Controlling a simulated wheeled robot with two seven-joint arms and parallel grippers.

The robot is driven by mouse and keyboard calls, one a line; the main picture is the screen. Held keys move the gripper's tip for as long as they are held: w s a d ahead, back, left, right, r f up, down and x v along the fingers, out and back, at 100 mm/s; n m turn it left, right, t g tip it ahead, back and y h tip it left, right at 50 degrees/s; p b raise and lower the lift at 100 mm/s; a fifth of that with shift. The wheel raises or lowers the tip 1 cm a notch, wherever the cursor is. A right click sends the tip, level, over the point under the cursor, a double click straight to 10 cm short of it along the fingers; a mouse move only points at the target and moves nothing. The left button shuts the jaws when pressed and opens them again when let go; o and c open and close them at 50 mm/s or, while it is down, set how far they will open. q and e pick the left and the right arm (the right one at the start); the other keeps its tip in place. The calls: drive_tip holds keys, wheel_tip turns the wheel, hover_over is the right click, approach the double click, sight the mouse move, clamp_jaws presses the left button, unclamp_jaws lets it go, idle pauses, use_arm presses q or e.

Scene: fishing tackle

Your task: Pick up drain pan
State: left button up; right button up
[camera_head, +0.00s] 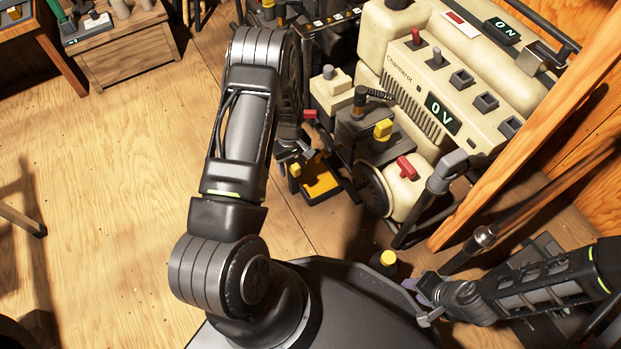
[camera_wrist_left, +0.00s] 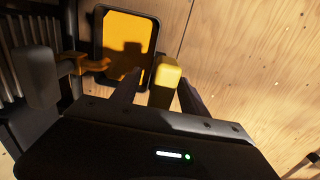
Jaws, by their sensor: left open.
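The drain pan (camera_head: 322,182) is a shallow black tray with an orange inside, low beside the generator frame. In the left wrist view the pan (camera_wrist_left: 112,32) lies beyond my fingers, a dark shadow across it. My left gripper (camera_head: 297,154) is over the pan's left side in the head view. In the wrist view my left gripper (camera_wrist_left: 158,92) is open, with a yellow block (camera_wrist_left: 167,76) showing between its fingers. I cannot tell whether this block is joined to the pan. My right gripper (camera_head: 424,302) is at lower right, away from the pan; its jaw gap is unclear.
The cream generator (camera_head: 425,75) with its dark frame stands close to the pan's right. A yellow-topped knob (camera_head: 388,259) is near my right gripper. A wooden post (camera_head: 520,130) rises at right.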

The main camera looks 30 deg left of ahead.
use_arm(q)
drive_tip(key=shift+c, duration=0.3)
clamp_jaws()
idle(0.5)
idle(0.7)
drive_tip(key=shift+w+r, duration=0.1)
